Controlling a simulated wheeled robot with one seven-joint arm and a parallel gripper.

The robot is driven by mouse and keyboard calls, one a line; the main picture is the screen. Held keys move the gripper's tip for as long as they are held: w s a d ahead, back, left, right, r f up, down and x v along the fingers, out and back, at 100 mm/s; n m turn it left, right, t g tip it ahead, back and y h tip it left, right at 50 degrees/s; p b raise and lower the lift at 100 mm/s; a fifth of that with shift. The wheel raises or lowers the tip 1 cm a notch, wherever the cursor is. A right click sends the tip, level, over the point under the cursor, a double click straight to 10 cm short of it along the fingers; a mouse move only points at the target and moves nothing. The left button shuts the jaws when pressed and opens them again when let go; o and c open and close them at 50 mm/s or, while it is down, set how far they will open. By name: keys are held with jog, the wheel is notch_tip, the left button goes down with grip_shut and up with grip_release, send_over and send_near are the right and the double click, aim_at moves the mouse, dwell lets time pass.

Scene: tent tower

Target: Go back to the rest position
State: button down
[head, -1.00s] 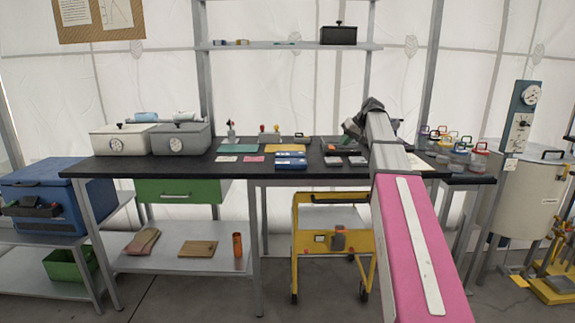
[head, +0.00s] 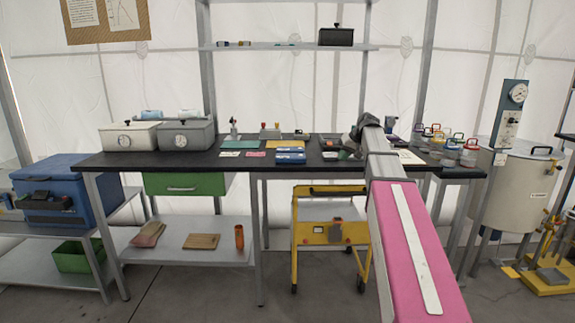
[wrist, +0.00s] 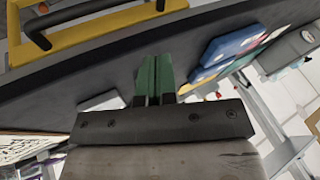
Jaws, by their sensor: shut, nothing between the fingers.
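My gripper shows in the wrist view (wrist: 155,80), its two green fingers together with nothing between them. Behind the fingers is the dark bench top (wrist: 105,65). In the head view my arm reaches from the lower right to the black bench (head: 240,163), and its end is over the bench's right part. The fingers are hard to make out there.
Blue boxes (head: 290,157), cards and mats lie mid-bench. Two lidded bins (head: 188,133) stand at the left. Several jars (head: 450,152) are right of my arm. A yellow cart (head: 328,230) stands under the bench. A large drum (head: 520,190) is at right.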

jog(key=s+a+f+m+g+h, duration=0.1)
jog(key=s+f, duration=0.5)
jog(key=f, duration=0.4)
jog(key=s+a+f+m+g+h, duration=0.1)
jog(key=s+a+f, duration=0.1)
jog(key=s+f, duration=0.65)
jog(key=s+f+g+h, duration=0.1)
jog(key=s+f+h, duration=0.2)
jog(key=s+f, duration=1.4)
jog(key=shift+a+f, duration=0.45)
jog(key=shift+f, duration=0.3)
